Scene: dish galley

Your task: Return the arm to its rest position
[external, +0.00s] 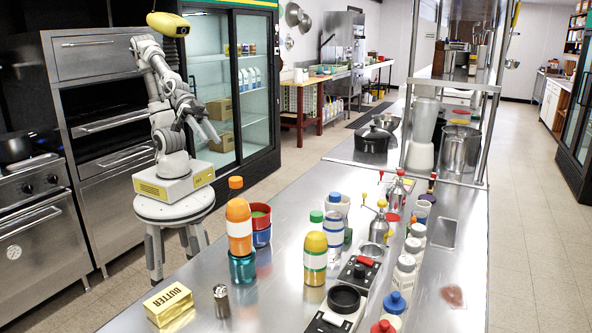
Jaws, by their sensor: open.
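My arm stands on a white base with a yellow front panel, on top of a round grey stool-like stand at the left of the counter. The arm is folded, with its elbow raised high. My gripper (207,132) points down and to the right, beside the arm's lower links. It is open, and nothing shows between its fingers. It hangs in free air, apart from the steel counter (270,290) and the things on it. The finger details are small in this view.
On the counter, an orange bottle (239,225) stands on a teal can (242,268), nearest my arm. Ovens (105,110) and a glass-door fridge (235,90) are behind.

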